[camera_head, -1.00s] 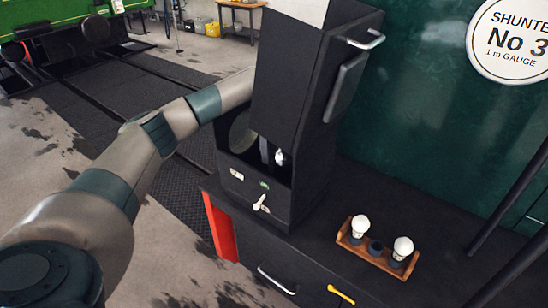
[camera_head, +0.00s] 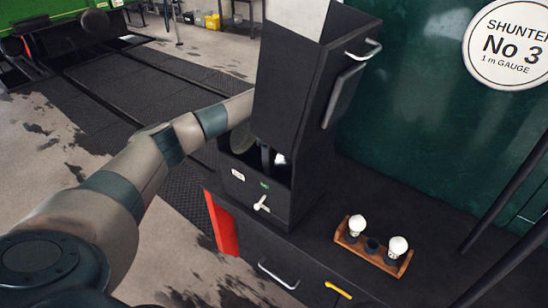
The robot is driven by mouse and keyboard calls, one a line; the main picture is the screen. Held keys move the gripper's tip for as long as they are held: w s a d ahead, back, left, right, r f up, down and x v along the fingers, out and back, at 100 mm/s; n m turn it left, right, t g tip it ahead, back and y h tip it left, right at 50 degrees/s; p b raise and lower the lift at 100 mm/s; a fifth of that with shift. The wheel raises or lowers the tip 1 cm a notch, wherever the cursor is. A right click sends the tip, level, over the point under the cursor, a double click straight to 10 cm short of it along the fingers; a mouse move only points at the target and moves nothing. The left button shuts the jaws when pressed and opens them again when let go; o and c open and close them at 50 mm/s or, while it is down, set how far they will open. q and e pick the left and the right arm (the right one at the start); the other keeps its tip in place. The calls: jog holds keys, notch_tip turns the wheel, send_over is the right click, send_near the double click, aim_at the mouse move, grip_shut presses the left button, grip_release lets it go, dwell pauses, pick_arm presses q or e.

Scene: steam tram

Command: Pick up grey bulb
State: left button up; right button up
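A pale bulb (camera_head: 280,159) shows partly inside the open lower front of the tall black lamp housing (camera_head: 290,100). I cannot tell if it is the grey one. My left arm reaches into the housing from the left. A dark finger of my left gripper (camera_head: 267,157) shows right beside this bulb; the rest is hidden, so I cannot tell whether it grips it. Two more whitish bulbs, a left one (camera_head: 357,224) and a right one (camera_head: 397,246), stand upright in a wooden rack (camera_head: 373,256) with an empty middle socket (camera_head: 372,246). My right gripper is out of view.
A pale switch lever (camera_head: 262,203) sits on the housing's front below the opening. The black cabinet under it has a silver handle (camera_head: 278,275) and a yellow handle (camera_head: 338,290). Dark bars (camera_head: 510,190) slant across the right side. The black top around the rack is clear.

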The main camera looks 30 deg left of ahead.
pick_arm(q)
jog(key=c, duration=1.1)
jog(key=shift+c, duration=0.2)
jog(key=shift+r, duration=0.1)
jog(key=shift+r+b, duration=0.7)
jog(key=shift+r, duration=0.15)
notch_tip(320, 180, up, 16)
jog(key=b, duration=0.7)
jog(key=shift+r, duration=0.15)
jog(key=shift+r+p, duration=0.95)
jog(key=shift+p, duration=0.05)
